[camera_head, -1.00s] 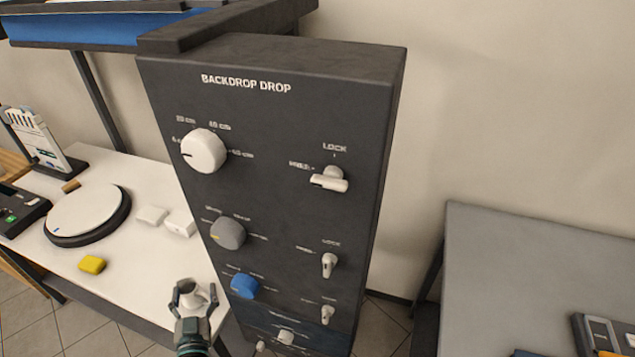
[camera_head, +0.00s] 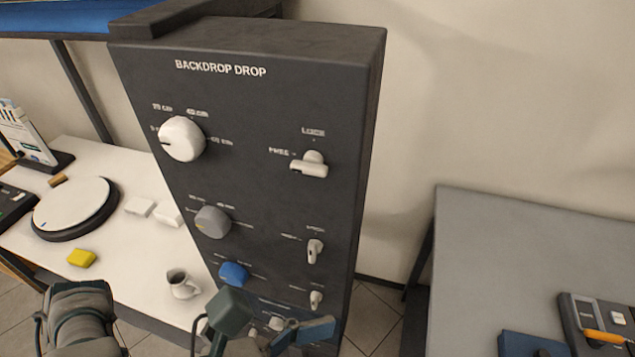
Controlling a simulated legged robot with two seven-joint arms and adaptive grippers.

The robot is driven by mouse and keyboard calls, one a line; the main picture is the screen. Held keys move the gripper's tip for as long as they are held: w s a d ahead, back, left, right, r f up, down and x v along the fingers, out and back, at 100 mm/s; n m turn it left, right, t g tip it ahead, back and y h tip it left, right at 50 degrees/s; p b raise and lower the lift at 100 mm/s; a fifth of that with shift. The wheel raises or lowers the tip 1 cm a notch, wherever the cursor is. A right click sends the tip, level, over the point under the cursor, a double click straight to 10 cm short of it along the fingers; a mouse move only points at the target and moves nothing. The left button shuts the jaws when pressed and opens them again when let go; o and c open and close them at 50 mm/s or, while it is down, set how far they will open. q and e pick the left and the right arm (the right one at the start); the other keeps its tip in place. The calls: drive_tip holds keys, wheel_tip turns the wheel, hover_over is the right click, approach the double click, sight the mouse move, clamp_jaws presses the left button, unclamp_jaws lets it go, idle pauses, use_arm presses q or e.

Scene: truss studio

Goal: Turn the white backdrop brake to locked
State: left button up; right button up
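The dark upright panel (camera_head: 250,105) is headed BACKDROP DROP. Its white brake lever (camera_head: 309,166) is on the upper right of the front. The lever's handle lies nearly level and points left toward the FREE mark, with the LOCK mark above its pivot. Parts of my arm show along the bottom edge, at the lower left and in front of the foot of the panel. They are below the white brake and apart from it. I cannot make out my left gripper's fingertips, so its opening is unclear.
A white dial (camera_head: 181,139) is left of the brake. Grey (camera_head: 212,222) and blue (camera_head: 233,274) dials sit below, with smaller levers (camera_head: 315,251) to their right. A white table (camera_head: 120,270) with a mug (camera_head: 183,285) is left; a grey table (camera_head: 530,255) is right.

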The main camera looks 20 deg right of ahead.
sight(307, 171)
use_arm(q)
drive_tip(key=w+a+r+n+t+y, duration=0.4)
drive_tip(key=a+r+n+t, duration=0.35)
drive_tip(key=t, duration=0.65)
drive_tip(key=shift+m, duration=0.45)
drive_tip(key=p+x, duration=0.1)
drive_tip(key=x, duration=0.4)
drive_tip(key=p+x, duration=0.1)
drive_tip(key=x, duration=0.5)
drive_tip(key=r+x, duration=0.1)
drive_tip(key=x, duration=0.4)
drive_tip(key=shift+w+a+r+p, duration=0.1)
drive_tip(key=shift+w+a+p, duration=0.1)
drive_tip(key=shift+w+p, duration=0.15)
drive_tip(key=shift+w+d, duration=0.25)
drive_tip(key=shift+d, duration=0.8)
drive_tip(key=shift+a, duration=0.35)
drive_tip(key=c, duration=1.2)
use_arm(e)
drive_tip(key=s+f, duration=0.5)
drive_tip(key=shift+f+g, duration=0.3)
drive_tip(key=shift+f, duration=0.1)
